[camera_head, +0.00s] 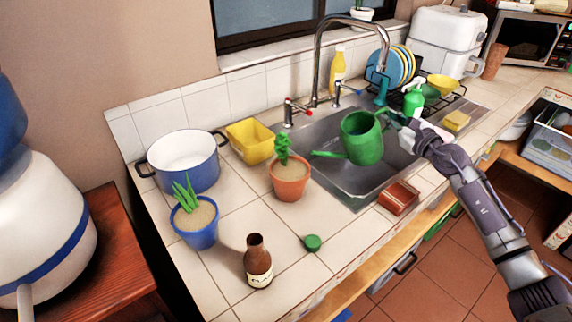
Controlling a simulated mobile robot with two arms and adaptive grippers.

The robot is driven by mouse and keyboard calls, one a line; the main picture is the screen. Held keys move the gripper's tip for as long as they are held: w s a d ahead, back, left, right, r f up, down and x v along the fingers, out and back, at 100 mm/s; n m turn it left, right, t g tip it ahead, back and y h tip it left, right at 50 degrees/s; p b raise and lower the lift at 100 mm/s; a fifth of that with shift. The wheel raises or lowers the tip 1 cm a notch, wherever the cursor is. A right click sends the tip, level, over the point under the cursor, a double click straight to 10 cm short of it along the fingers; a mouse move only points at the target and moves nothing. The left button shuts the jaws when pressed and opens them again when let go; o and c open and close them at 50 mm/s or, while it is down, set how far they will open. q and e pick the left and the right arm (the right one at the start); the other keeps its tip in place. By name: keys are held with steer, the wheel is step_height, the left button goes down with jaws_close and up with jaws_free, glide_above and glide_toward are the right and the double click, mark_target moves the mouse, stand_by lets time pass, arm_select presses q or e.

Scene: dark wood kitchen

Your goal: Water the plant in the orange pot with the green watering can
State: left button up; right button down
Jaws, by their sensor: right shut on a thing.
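The green watering can (362,139) is held above the sink, its spout pointing left toward the orange pot. My right gripper (402,124) is shut on the can's handle on its right side; the fingertips are partly hidden. The orange pot (289,187) stands upright on the tiled counter at the sink's left edge, with soil and a small green plant (283,150) in it. The spout tip is a little to the right of the plant, apart from it. My left gripper is not in view.
A blue pot (196,232) with a spiky plant, a brown bottle (257,264) and a green cap (312,243) stand nearby. A blue-white cooking pot (184,165) and yellow container (250,140) are behind. The faucet (316,60) rises behind the can. A red-brown box (398,197) lies at the front edge.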

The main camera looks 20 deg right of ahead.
mark_target(386, 108)
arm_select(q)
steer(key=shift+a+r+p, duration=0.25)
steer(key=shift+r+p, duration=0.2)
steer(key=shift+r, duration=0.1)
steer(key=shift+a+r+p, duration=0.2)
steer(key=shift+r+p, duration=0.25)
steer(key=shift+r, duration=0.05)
arm_select(e)
steer(key=shift+s+a+r+n, duration=0.1)
steer(key=shift+a+r+n, duration=0.15)
steer(key=shift+a+r, duration=0.3)
steer(key=shift+s+a+r+n, duration=0.1)
steer(key=shift+a+r+n, duration=0.2)
steer(key=shift+r, duration=0.4)
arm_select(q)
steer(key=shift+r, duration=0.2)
arm_select(e)
steer(key=shift+a+r, duration=0.1)
steer(key=shift+r, duration=0.05)
